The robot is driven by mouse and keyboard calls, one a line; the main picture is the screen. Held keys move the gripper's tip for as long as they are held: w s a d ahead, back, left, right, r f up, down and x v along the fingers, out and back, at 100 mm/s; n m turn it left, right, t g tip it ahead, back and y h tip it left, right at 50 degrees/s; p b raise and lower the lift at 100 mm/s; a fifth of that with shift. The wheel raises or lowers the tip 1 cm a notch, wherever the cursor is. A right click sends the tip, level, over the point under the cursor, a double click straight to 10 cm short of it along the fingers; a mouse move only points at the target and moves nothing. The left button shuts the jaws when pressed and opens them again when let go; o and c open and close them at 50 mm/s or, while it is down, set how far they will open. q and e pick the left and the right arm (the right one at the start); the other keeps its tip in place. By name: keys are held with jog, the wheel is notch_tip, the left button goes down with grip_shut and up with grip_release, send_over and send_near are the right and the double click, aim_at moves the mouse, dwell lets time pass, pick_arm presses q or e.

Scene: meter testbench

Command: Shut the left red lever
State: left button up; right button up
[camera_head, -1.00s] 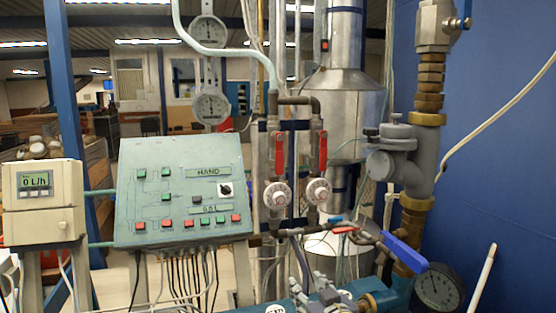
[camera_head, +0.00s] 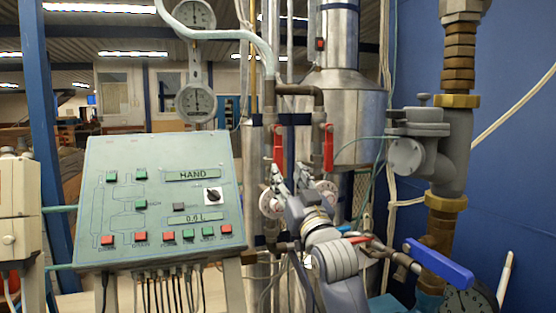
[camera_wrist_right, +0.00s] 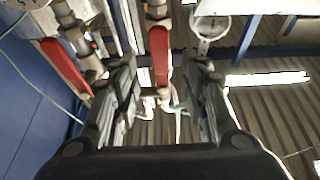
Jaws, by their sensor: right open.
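The left red lever (camera_head: 278,143) stands upright along its vertical pipe in the head view. The right red lever (camera_head: 328,147) stands upright on the parallel pipe beside it. My right gripper (camera_head: 288,178) is just below the left lever, in front of the round white dials. In the right wrist view, my right gripper (camera_wrist_right: 165,100) is open. The left red lever (camera_wrist_right: 160,55) shows in the gap between its fingers, apart from both. The right red lever (camera_wrist_right: 66,66) lies outside the fingers at the left. My left gripper is not in view.
The green control panel (camera_head: 160,195) stands to the left of the pipes. A blue lever (camera_head: 438,264) and a grey valve body (camera_head: 425,150) are at the right. Metal pipes and a silver tank (camera_head: 348,100) stand close behind the levers.

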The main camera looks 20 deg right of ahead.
aim_at(279, 162)
jog(key=p+x, duration=0.1)
jog(key=x, duration=0.2)
jog(key=shift+w, duration=0.4)
jog(key=p+x, duration=0.1)
jog(key=x, duration=0.2)
jog(key=shift+w, duration=0.65)
jog(key=shift+r, duration=0.1)
jog(key=c, duration=0.9)
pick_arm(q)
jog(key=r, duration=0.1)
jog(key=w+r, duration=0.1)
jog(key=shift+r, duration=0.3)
pick_arm(e)
grip_shut()
